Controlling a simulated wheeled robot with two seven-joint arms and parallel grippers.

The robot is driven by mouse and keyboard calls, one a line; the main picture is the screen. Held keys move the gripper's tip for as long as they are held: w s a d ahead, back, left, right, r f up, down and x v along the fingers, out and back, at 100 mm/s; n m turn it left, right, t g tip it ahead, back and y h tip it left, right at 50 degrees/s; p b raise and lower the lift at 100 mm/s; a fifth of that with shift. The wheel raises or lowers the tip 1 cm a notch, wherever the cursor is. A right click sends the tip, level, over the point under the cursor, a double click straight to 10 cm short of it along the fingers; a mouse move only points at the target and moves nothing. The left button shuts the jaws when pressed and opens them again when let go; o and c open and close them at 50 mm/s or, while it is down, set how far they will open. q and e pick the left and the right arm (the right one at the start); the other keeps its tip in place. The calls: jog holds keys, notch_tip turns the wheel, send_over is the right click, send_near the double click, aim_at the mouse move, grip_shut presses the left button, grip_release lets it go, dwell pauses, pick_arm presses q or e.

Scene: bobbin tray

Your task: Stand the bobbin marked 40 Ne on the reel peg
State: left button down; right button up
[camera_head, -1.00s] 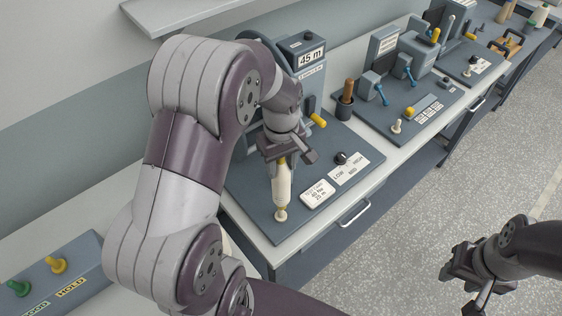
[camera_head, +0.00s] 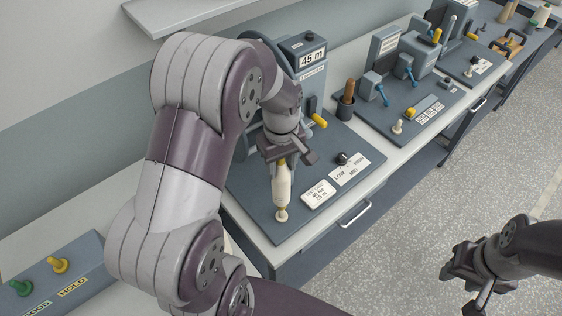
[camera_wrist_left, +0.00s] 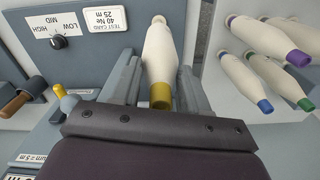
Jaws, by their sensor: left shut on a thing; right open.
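A cream bobbin (camera_head: 282,187) with a yellow end hangs upright in my left gripper (camera_head: 281,158), over the near part of the dark machine board. In the left wrist view the bobbin (camera_wrist_left: 159,52) lies between the two fingers, its yellow band (camera_wrist_left: 161,95) close to the palm. Its lower tip is at a small cream round piece (camera_head: 282,214) on the board, which looks like the peg; I cannot tell whether they touch. No marking is readable on the bobbin. A card reading 40 Ne, 25 m (camera_head: 318,193) lies beside it. My right gripper (camera_head: 468,286) is open and empty above the floor.
The reel machine (camera_head: 312,75) with a 45 m display stands behind my left gripper. A LOW/MID/HIGH knob (camera_head: 342,158) is right of the card. Several bobbins (camera_wrist_left: 265,75) with purple, blue and green ends show in the wrist view. GOOD and HOLD pegs (camera_head: 57,265) stand lower left.

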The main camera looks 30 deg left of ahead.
pick_arm(q)
jog(key=shift+f, duration=0.2)
dwell(0.4)
jog(key=shift+f+b, duration=1.85)
jog(key=shift+f, duration=0.65)
jog(key=shift+c, duration=2.4)
grip_release()
notch_tip(320, 180, up, 8)
jog(key=shift+f+b, duration=0.25)
jog(key=shift+b, duration=0.8)
notch_tip(320, 180, up, 5)
jog(key=p, duration=0.4)
jog(key=shift+r, duration=0.15)
